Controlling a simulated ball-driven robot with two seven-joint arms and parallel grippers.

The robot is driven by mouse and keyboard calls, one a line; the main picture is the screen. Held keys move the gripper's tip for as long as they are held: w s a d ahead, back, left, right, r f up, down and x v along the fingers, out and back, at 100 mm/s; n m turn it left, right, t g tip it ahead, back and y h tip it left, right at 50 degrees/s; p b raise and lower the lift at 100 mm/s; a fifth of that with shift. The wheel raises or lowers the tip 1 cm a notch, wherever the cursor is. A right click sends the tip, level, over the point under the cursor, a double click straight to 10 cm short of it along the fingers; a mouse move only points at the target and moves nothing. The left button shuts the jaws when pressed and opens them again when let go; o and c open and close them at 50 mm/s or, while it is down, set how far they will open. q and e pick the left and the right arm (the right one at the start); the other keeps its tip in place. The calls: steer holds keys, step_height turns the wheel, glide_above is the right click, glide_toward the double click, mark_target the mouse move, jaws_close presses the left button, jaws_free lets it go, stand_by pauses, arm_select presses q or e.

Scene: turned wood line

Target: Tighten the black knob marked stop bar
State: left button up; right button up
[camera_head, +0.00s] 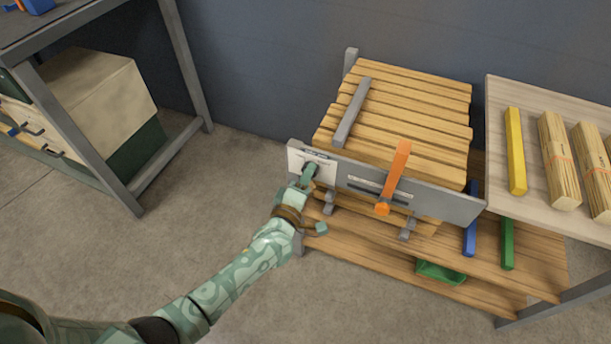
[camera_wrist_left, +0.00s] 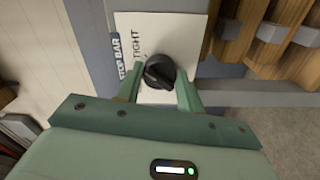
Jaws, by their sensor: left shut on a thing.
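The black knob (camera_wrist_left: 160,71) is round and sits on a white plate (camera_wrist_left: 195,30) in the left wrist view. The plate reads STOP BAR, with TIGHT beside the knob. My left gripper (camera_wrist_left: 160,82) has one finger on each side of the knob and is shut on it. In the head view my left gripper (camera_head: 311,171) reaches the white plate (camera_head: 297,161) at the left end of a grey front rail (camera_head: 450,205). The knob is hidden there by my fingers. My right gripper is not in view.
Behind the rail is a slatted wooden top (camera_head: 420,105) with a grey bar (camera_head: 351,112) across it. An orange bar (camera_head: 396,175) crosses the rail. A side table (camera_head: 540,215) at right holds a yellow bar (camera_head: 516,150) and wood bundles.

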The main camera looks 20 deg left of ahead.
arm_select(q)
steer(key=shift+d+m, duration=0.1)
steer(key=shift+m, duration=0.6)
steer(key=shift+f, duration=0.15)
steer(key=o, duration=1)
steer(key=shift+p, duration=0.3)
